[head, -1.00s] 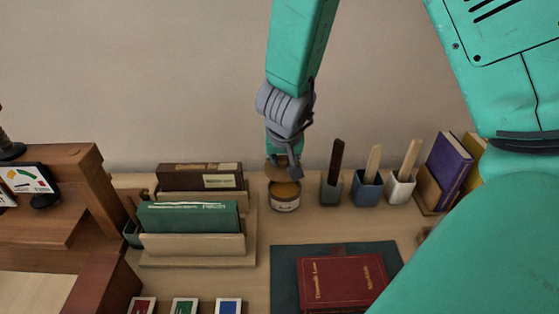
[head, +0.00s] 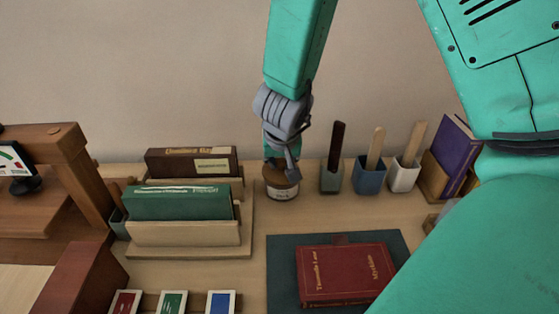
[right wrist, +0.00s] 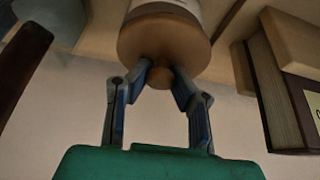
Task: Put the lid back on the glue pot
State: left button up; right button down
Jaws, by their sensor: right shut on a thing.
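The glue pot (head: 284,194) stands on the desk near the wall, a small round jar with a pale label. Its wooden lid (head: 271,177) is over the pot's mouth and appears level and resting on the rim. My right gripper (head: 285,172) comes from above and is shut on the lid's knob. In the right wrist view, the gripper (right wrist: 160,70) pinches the round knob (right wrist: 160,78) between both fingertips, with the lid's disc (right wrist: 165,38) against the pot (right wrist: 187,5). Any thin gap at the rim cannot be told. My left gripper is not in view.
Three holders with wooden sticks (head: 370,175) stand right of the pot. Books in a wooden rack (head: 190,235) stand to its left. A red book (head: 345,272) lies on a dark mat (head: 283,275) in front. Bare desk lies between pot and mat.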

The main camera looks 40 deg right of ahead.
jog(key=shift+d+f, duration=0.1)
jog(key=shift+d, duration=0.25)
jog(key=shift+a, duration=0.1)
jog(key=shift+a+p, duration=0.25)
jog(key=shift+p, duration=0.05)
jog(key=shift+d, duration=0.15)
dwell(0.6)
jog(key=shift+f+p, duration=0.1)
jog(key=shift+p, duration=0.2)
dwell(0.5)
jog(key=shift+p, duration=0.3)
dwell(0.4)
